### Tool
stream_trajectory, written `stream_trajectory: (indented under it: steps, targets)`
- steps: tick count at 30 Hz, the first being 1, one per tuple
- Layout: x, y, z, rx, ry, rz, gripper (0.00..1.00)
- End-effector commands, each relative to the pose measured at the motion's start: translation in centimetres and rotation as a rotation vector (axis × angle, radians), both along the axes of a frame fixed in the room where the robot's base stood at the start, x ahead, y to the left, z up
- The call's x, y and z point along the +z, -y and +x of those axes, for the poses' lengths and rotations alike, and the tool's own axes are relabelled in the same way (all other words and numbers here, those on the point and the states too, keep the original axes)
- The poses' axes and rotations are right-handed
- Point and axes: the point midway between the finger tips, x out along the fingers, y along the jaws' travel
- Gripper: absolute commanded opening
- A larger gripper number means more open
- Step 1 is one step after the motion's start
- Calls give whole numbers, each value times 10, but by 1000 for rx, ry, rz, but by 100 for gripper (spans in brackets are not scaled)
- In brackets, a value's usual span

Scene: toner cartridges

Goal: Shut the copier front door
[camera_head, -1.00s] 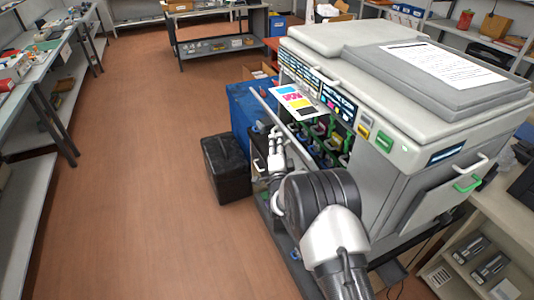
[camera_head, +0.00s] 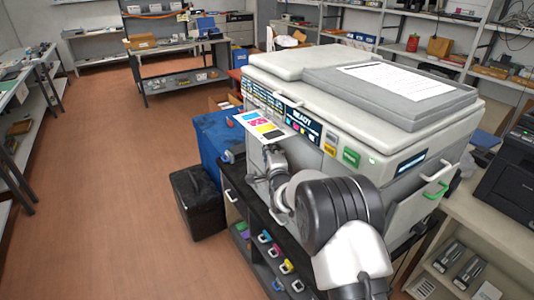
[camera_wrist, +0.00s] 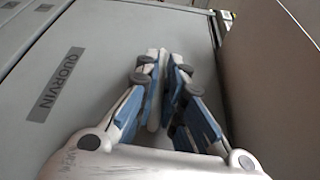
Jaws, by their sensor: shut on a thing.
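The copier (camera_head: 275,68) is a large pale grey machine in the head view, with a display reading READY on its front edge. In the wrist view its front door (camera_wrist: 95,45) is a flat grey panel labelled QUORVIN, looking flush beside the neighbouring panel. My gripper (camera_wrist: 166,65) lies against the door, its fingers shut on a pale bar, which looks like the door handle (camera_wrist: 156,105). In the head view my gripper (camera_head: 268,158) is at the copier's front, below the colour test sheet. My arm hides most of the door there, and no open interior shows.
A colour test sheet (camera_head: 264,125) sticks out just above my gripper. Below the copier, a dark stand (camera_head: 232,183) holds several colourful cartridges (camera_head: 285,267). A black bin (camera_head: 197,202) and a blue box (camera_head: 212,137) stand to the left. The floor further left is clear.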

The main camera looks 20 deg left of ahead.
Motion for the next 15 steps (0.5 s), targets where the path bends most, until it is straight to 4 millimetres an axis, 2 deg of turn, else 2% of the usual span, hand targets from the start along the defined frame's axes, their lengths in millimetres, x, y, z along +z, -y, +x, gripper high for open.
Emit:
stream_trajectory:
  steps: [1, 10, 11, 15]
  targets:
    - [7, 0, 2, -1, 13, 5, 0]
    - [9, 1, 3, -3, 16, 7, 0]
    - [9, 1, 3, -4, 16, 7, 11]
    - [9, 2, 3, -3, 15, 7, 18]
